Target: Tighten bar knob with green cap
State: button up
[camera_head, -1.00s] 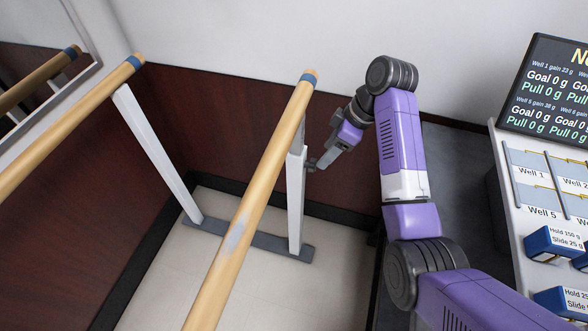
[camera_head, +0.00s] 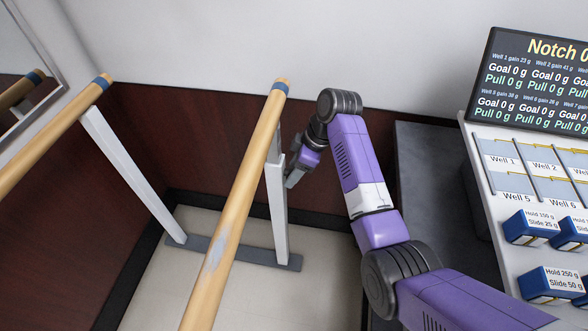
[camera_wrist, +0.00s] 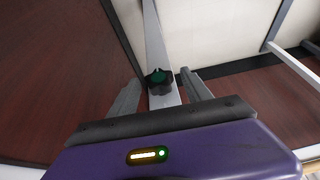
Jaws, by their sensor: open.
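The bar knob with the green cap (camera_wrist: 158,78) is a dark lobed knob on the white upright post (camera_wrist: 155,35) in the wrist view. My gripper (camera_wrist: 162,80) is open, with one grey finger on each side of the knob. I see gaps between the fingers and the knob, but cannot tell how far ahead of the tips it lies. In the head view my gripper (camera_head: 290,182) is beside the right face of the white post (camera_head: 277,210). The knob cannot be made out there.
A wooden bar (camera_head: 240,180) runs above the post, with a second bar (camera_head: 50,135) to the left. A dark red wall panel (camera_head: 220,140) stands behind. A white board with blue blocks (camera_head: 532,227) and a dark screen (camera_head: 530,80) are at the right.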

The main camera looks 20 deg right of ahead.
grip_shut()
jog(key=shift+d+g, duration=0.1)
jog(key=shift+g, duration=0.2)
jog(key=shift+w+g+y+b, duration=0.2)
jog(key=shift+g+y+b, duration=0.1)
jog(key=shift+g+y, duration=0.25)
jog(key=b, duration=0.1)
jog(key=g+y+b, duration=0.1)
jog(key=shift+w+d+f+m+g+b, duration=0.1)
jog(key=shift+f+m+g+b, duration=0.2)
jog(key=shift+m, duration=0.1)
jog(key=g+y+b, duration=0.1)
jog(key=b, duration=0.4)
jog(key=shift+w+d+g, duration=0.1)
jog(key=shift+g, duration=0.25)
jog(key=shift+m+y+b, duration=0.25)
jog(key=shift+m+b, duration=0.05)
jog(key=shift+b, duration=0.4)
jog(key=shift+g+b, duration=0.3)
jog(key=shift+b, duration=0.85)
jog(key=shift+r+y+b, duration=0.2)
jog(key=shift+y+b, duration=0.1)
jog(key=shift+b, duration=0.4)
